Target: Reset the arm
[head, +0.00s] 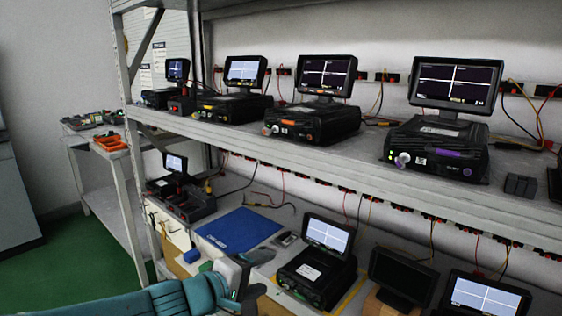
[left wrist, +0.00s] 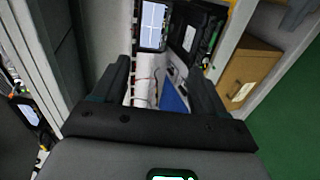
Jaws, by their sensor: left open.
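My left arm comes in from the lower left in the head view, and its teal links end at my left gripper (head: 246,276) near the front edge of the lower shelf. In the left wrist view the two dark fingers of the left gripper (left wrist: 160,80) stand apart with nothing between their tips. Beyond them I see a lit screen (left wrist: 153,25) and part of a blue mat (left wrist: 174,100). My right gripper is not in view.
The upper shelf (head: 350,150) holds several black units with monitors. The lower shelf carries a blue mat (head: 238,230), a unit with a lit screen (head: 328,234) close right of my gripper, and a dark-screened monitor (head: 403,276). Green floor (head: 80,265) is clear at left.

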